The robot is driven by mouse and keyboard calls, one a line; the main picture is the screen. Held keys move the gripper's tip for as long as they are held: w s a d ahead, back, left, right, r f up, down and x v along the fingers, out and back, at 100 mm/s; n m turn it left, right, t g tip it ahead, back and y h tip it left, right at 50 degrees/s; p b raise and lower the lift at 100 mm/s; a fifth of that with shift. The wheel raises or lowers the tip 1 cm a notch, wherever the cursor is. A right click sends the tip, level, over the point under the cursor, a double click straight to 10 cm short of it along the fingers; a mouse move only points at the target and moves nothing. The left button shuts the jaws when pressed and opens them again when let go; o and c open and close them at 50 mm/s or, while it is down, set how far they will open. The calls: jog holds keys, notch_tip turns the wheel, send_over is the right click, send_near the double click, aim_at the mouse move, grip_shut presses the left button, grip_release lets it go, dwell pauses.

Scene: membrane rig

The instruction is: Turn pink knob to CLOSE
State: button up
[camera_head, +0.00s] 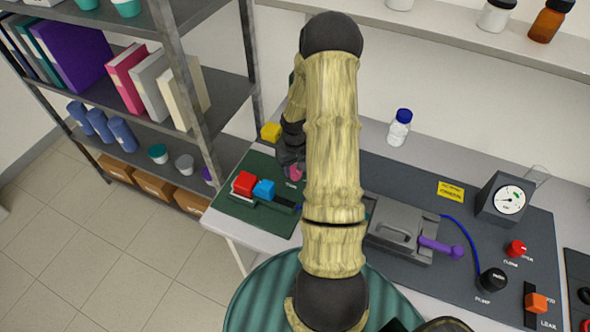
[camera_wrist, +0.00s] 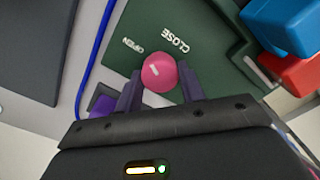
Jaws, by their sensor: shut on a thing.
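The pink knob (camera_wrist: 158,72) is on a dark green panel (camera_wrist: 225,35), beside the printed words OPEN (camera_wrist: 133,45) and CLOSE (camera_wrist: 174,42). Its short white mark lies on the side nearer OPEN. My gripper (camera_wrist: 161,84) is shut on the knob, with one dark finger on either side of it. In the head view, the knob (camera_head: 294,173) shows only in part, below my gripper (camera_head: 290,163). My arm hides the area right of it.
A red block (camera_head: 245,183) and a blue block (camera_head: 264,189) stand close to the knob on the green panel. A yellow block (camera_head: 271,132) is behind. A grey device with a purple handle (camera_head: 440,247) and a gauge (camera_head: 506,199) stand to the right.

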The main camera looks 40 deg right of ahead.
aim_at(295, 169)
jog(key=m+b, duration=0.2)
jog(key=m, duration=0.4)
jog(key=shift+m, duration=0.3)
jog(key=m+b, duration=0.1)
jog(key=m, duration=0.4)
jog(key=shift+m, duration=0.3)
jog(key=o, duration=1)
notch_tip(295, 169, up, 17)
jog(key=b, duration=0.2)
jog(key=shift+r+b, duration=0.2)
jog(key=shift+b, duration=0.2)
